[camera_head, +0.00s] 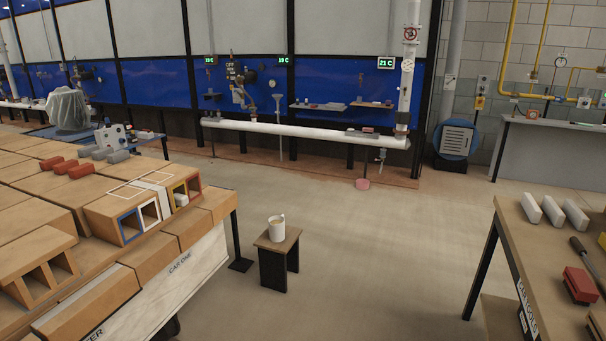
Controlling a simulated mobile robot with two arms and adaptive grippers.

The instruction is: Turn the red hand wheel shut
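I cannot make out a red hand wheel for certain in the head view. Yellow pipes (507,45) with a round gauge (561,62) run along the block wall at the upper right; small fittings there are too small to tell. A thick white pipe (409,75) stands upright at the back. Neither of my grippers shows in this view.
A car of hollow bricks (110,208) fills the left. A small stool (279,260) with a mug (276,228) stands mid-floor. A tool table (545,262) stands at the right, a grey counter (550,150) behind it. Open floor (400,240) lies between.

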